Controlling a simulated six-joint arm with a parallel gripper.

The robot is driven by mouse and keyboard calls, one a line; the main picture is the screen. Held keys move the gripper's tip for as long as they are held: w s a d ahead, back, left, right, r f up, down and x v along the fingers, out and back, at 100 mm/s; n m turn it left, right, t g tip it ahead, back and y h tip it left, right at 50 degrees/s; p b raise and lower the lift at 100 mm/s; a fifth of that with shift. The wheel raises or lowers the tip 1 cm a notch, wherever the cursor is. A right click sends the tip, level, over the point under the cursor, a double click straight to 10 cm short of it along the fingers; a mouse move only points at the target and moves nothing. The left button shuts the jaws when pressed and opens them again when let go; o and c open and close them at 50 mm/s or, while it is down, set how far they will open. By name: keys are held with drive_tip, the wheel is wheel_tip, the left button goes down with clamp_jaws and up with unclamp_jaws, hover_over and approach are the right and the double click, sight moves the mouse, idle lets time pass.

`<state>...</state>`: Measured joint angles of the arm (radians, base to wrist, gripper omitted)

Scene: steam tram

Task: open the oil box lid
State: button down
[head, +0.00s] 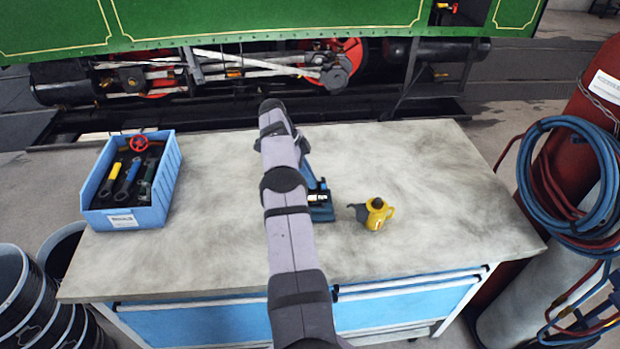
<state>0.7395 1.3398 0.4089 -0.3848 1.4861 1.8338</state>
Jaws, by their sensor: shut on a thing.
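A small dark blue box (321,214), which I take for the oil box, stands on the workbench just right of my arm. My arm hides its left side. My gripper (318,197) is low at the box, shut on what seems to be its lid; the fingers are small and partly hidden. A slanted blue part (308,174) shows above the box, beside my arm; I cannot tell whether it is the lid or how far the lid stands open.
A yellow oil can (376,214) stands close to the right of the box. A blue bin (169,181) of tools is at the bench's left. The bench top (430,190) is clear at right. The green steam tram (230,22) is behind; hoses (575,185) hang at right.

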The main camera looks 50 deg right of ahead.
drive_tip(key=c, duration=1.8)
unclamp_jaws()
drive_tip(key=shift+c, duration=0.2)
drive_tip(key=shift+r, duration=0.1)
drive_tip(key=shift+r+b, duration=0.3)
drive_tip(key=shift+r, duration=0.25)
wheel_tip(320, 180, up, 7)
drive_tip(key=p, duration=0.4)
drive_tip(key=shift+f, duration=0.2)
drive_tip(key=shift+r+p, duration=1.1)
drive_tip(key=shift+p, duration=0.1)
drive_tip(key=shift+c, duration=0.3)
